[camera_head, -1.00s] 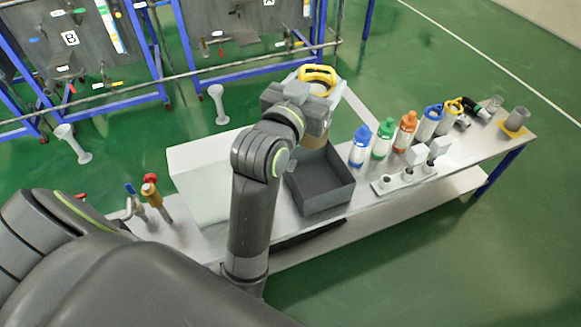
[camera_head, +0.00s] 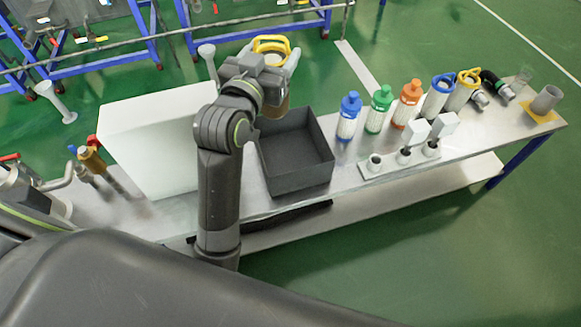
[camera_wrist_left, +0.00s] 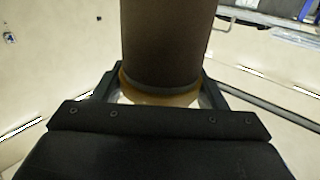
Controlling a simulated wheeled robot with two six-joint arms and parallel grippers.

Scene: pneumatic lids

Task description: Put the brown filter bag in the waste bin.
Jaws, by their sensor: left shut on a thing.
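The brown filter bag hangs below my left gripper (camera_head: 272,66) in the head view; its brown body (camera_head: 277,106) shows past the wrist, with a yellow ring (camera_head: 270,45) above. In the left wrist view my gripper (camera_wrist_left: 158,88) is shut around the bag's collar, and the brown body (camera_wrist_left: 165,42) extends away from the fingers. A dark grey open-topped box (camera_head: 302,183), which looks like the waste bin, stands on the bench. The bag is at its back left edge in the picture; its height over the rim is hard to tell. My right gripper is not in view.
A white box (camera_head: 155,145) stands left of the dark box. Several capped bottles (camera_head: 348,118) line the bench to the right, with small fittings on a white plate (camera_head: 383,166) before them. Valves with coloured handles (camera_head: 90,158) are at the left end.

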